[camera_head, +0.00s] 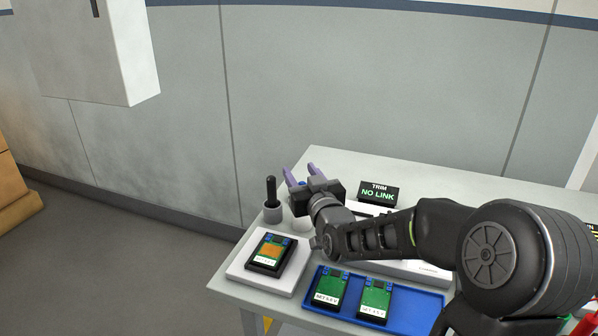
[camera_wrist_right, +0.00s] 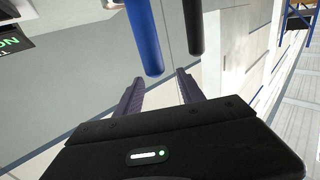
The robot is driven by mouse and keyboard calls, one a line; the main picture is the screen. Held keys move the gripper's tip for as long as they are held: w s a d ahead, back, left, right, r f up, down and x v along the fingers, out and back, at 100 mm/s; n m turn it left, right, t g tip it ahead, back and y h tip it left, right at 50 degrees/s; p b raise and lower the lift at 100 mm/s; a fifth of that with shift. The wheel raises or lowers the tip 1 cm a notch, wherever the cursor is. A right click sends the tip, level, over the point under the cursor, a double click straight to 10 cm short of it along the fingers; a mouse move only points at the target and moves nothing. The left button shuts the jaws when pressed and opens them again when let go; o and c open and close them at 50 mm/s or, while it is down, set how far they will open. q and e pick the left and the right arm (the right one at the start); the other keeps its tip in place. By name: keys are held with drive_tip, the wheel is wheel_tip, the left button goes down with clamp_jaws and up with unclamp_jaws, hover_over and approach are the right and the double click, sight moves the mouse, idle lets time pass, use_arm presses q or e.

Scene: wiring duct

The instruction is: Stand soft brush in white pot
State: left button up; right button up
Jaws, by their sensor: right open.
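A dark upright handle (camera_head: 271,190) stands in a grey pot (camera_head: 272,214) at the table's left edge. A white pot (camera_head: 301,223) is beside it, partly hidden by my right gripper. My right gripper (camera_head: 301,174) is open above the pots, its purple fingers pointing to the back left. In the right wrist view, a blue handle (camera_wrist_right: 146,38) ends near the gap between the fingertips (camera_wrist_right: 160,78), and a black handle (camera_wrist_right: 195,27) is beside it. I cannot tell which handle is the soft brush's, or whether a finger touches one. My left gripper is out of view.
A blue tray (camera_head: 338,313) holds two green boards. A "NO LINK" sign (camera_head: 378,194) stands behind my right arm. The back left of the table is bare.

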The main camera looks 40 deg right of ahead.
drive_tip(key=v, duration=0.6)
drive_tip(key=shift+b, duration=0.35)
drive_tip(key=shift+s, duration=0.15)
idle(0.5)
